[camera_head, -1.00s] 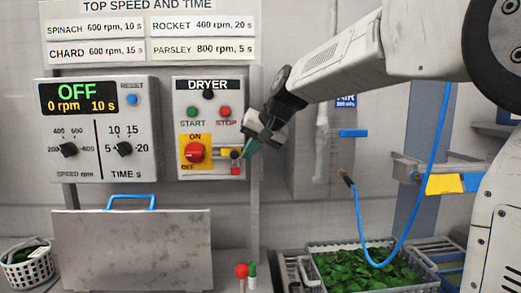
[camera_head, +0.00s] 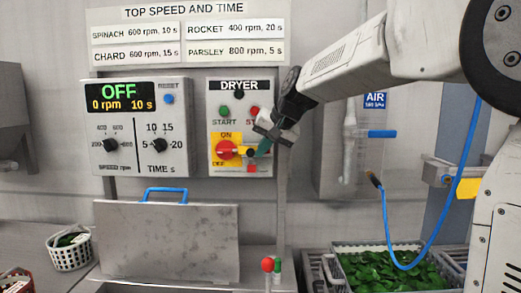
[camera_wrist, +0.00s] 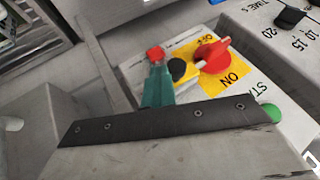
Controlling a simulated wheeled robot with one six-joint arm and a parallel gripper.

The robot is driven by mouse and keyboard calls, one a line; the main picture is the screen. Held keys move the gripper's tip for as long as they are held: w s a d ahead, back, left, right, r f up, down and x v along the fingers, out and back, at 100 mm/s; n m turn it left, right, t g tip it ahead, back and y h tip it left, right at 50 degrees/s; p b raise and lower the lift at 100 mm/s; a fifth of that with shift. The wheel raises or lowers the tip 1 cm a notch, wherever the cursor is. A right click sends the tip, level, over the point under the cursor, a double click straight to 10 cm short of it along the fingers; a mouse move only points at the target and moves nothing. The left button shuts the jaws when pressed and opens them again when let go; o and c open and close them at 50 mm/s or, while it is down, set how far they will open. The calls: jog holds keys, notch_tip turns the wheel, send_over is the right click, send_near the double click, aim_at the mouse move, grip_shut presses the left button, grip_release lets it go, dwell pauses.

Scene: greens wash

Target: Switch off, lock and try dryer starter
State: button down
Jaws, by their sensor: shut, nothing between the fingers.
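The dryer starter (camera_head: 240,172) is a grey box on the wall panel with a black lamp, a green START button (camera_head: 224,112) and a red STOP button (camera_head: 252,111). Its red rotary switch (camera_head: 226,150) sits on a yellow ON/OFF plate; it also shows in the wrist view (camera_wrist: 212,56). The handle's pale bar points sideways to the right in the head view. A black-and-yellow piece (camera_wrist: 180,70) sits at its tip, and a small red block (camera_wrist: 155,53) is beside it. My gripper (camera_head: 259,150) is shut and empty at the box's right side, its teal fingertips (camera_wrist: 157,72) close to the red block; contact is unclear.
The speed and time panel (camera_head: 137,178) on the left reads OFF. Below stands a metal lid (camera_head: 165,240) with a blue handle. Red and green knobs (camera_head: 268,265) stand near the counter. A crate of greens (camera_head: 350,246) and a hanging blue hose (camera_head: 387,225) are on the right.

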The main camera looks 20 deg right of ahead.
jog(key=shift+a, duration=0.1)
jog(key=s+d+r, duration=0.6)
jog(key=s+r, duration=0.1)
jog(key=shift+s, duration=0.3)
jog(key=shift+d, duration=0.1)
dwell(0.3)
jog(key=s+a+f+n+g+h, duration=0.1)
jog(key=s+a+f+n+g, duration=0.1)
jog(key=s+f, duration=1)
jog(key=s+a+f+n+g+h, duration=0.1)
jog(key=s+a+f+g+h, duration=0.1)
jog(key=s+f, duration=1)
jog(key=s+a+g, duration=0.1)
jog(key=s, duration=0.7)
jog(key=shift+s+a+n+g, duration=0.15)
jog(key=shift+n+g, duration=0.25)
